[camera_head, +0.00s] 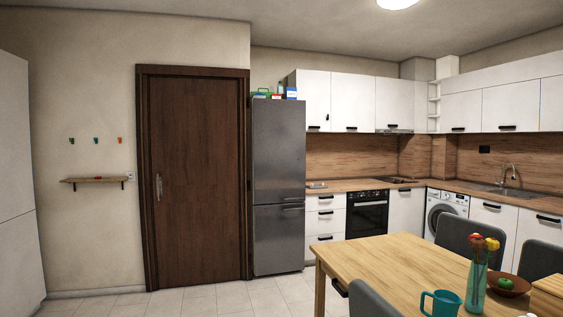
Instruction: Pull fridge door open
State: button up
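The fridge (279,150) is a tall grey unit with an upper and a lower door, standing between the brown wooden door and the kitchen cabinets. Its upper door (279,152) looks shut, and so does its lower door (278,240). Handle details show faintly near the seam between the two doors, towards the right edge. The fridge stands across the room from me. My gripper is not in view.
A wooden table (395,258) with a teal mug (441,304), a vase of flowers (477,280) and a bowl (508,285) fills the lower right, with dark chairs (472,240) around it. Tiled floor (215,302) is clear before the fridge and brown door (195,180).

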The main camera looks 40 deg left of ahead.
aim_at(279, 126)
jog(key=i+j+u, duration=0.3)
jog(key=i+j, duration=0.15)
jog(key=i+j+u, duration=0.35)
jog(key=i, duration=0.25)
jog(key=i+j+u, duration=0.3)
jog(key=i, duration=0.3)
jog(key=i+u, duration=0.35)
jog(key=i, duration=4.05)
jog(key=l, duration=0.1)
